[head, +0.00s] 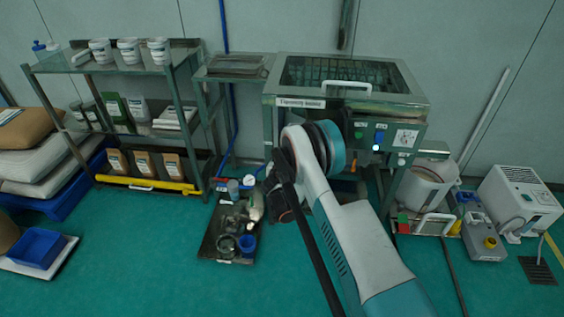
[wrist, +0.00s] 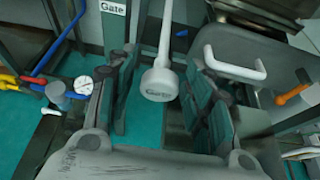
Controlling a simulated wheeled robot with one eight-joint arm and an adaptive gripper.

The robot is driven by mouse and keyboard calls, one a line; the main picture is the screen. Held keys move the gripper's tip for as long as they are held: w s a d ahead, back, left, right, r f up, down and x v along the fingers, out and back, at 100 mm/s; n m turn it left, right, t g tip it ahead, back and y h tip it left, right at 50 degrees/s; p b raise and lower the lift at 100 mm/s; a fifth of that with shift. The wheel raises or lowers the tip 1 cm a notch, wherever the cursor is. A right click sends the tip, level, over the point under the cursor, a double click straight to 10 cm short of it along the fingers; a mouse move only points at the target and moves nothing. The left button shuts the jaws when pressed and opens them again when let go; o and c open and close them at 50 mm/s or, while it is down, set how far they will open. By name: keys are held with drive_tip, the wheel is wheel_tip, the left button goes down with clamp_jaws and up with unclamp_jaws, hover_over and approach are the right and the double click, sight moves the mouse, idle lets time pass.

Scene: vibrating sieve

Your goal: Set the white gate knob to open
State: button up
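The white gate knob (wrist: 158,84) is in the middle of the wrist view, a round white end on a pale stem, with dark lettering on its face. A white "Gate" label (wrist: 112,8) is above it to the left. My gripper (wrist: 161,66) is open, with one dark green finger on each side of the knob. Gaps show on both sides, so the fingers do not appear to touch it. I cannot tell how deep the knob sits between them. In the head view my arm hides the knob, and the sieve machine (head: 296,102) stands behind the arm.
A white handle (wrist: 236,66) on a grey part and an orange handle (wrist: 292,94) lie right of my fingers. A gauge (wrist: 84,85) and hoses are at left. A shelf (head: 180,65) stands left in the head view; a white bucket (head: 428,188) stands right.

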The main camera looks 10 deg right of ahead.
drive_tip(key=v, duration=0.7)
drive_tip(key=shift+s, duration=0.25)
drive_tip(key=shift+r, duration=0.1)
idle(0.4)
